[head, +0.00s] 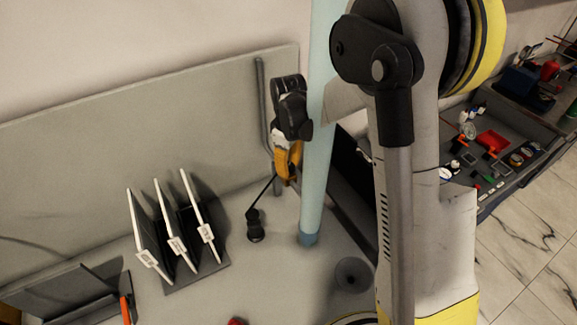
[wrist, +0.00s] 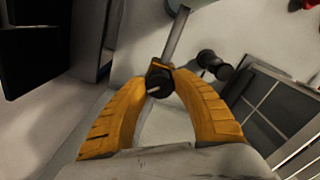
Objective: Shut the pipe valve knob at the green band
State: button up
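The pipe valve knob (wrist: 160,80) is a dark round knob with a pale pointer mark, seen in the wrist view at the end of a grey pipe (wrist: 178,32). My gripper (wrist: 160,77) has its yellow-orange fingers on both sides of the knob, with the tips closed against it. In the head view my gripper (head: 288,162) is beside the grey upright pipe (head: 263,110) at the back panel. The knob is hidden there behind the fingers. I cannot make out a green band in either view.
A light-blue column (head: 319,160) stands just right of my gripper. A black knobbed object (head: 254,228) stands below on the pale surface. A rack with white-edged plates (head: 172,225) is at left. A cluttered workbench (head: 495,150) is at far right.

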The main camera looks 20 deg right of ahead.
aim_at(289, 166)
jog(key=shift+m, duration=0.4)
jog(key=m+b, duration=0.1)
jog(key=m, duration=0.1)
jog(key=shift+m, duration=0.4)
jog(key=m+b, duration=0.1)
jog(key=m, duration=0.3)
jog(key=shift+m+b, duration=0.3)
jog(key=o, duration=1.2)
jog(key=shift+r, duration=0.1)
notch_tip(289, 166, up, 12)
